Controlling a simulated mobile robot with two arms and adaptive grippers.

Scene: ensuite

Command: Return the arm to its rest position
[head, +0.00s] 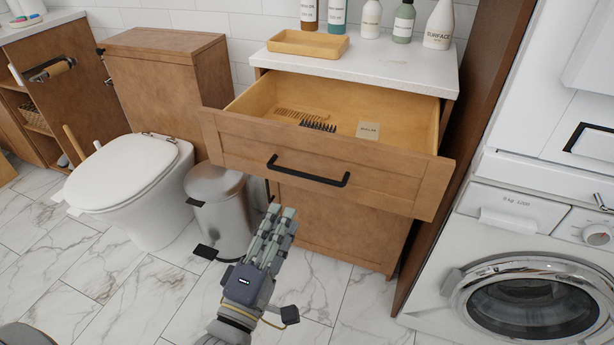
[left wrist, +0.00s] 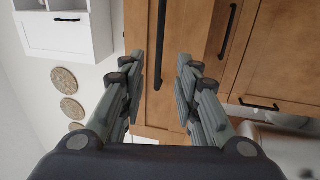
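My left gripper (head: 280,212) is in front of the wooden cabinet, below the open drawer (head: 235,140) and its black handle (head: 307,171). In the left wrist view the two fingers of my left gripper (left wrist: 159,72) stand apart with nothing between them, so it is open and empty. Beyond the fingers are wooden fronts (left wrist: 200,40) and a black handle (left wrist: 153,45). The drawer is pulled out and holds a wooden comb (head: 300,116), a dark comb (head: 318,126) and a small beige box (head: 368,131). My right gripper is not in view.
A toilet (head: 130,175) and a grey pedal bin (head: 217,205) stand to the left of the gripper. A washing machine (head: 520,270) stands at the right. The countertop (head: 395,62) carries a tray (head: 307,43) and several bottles.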

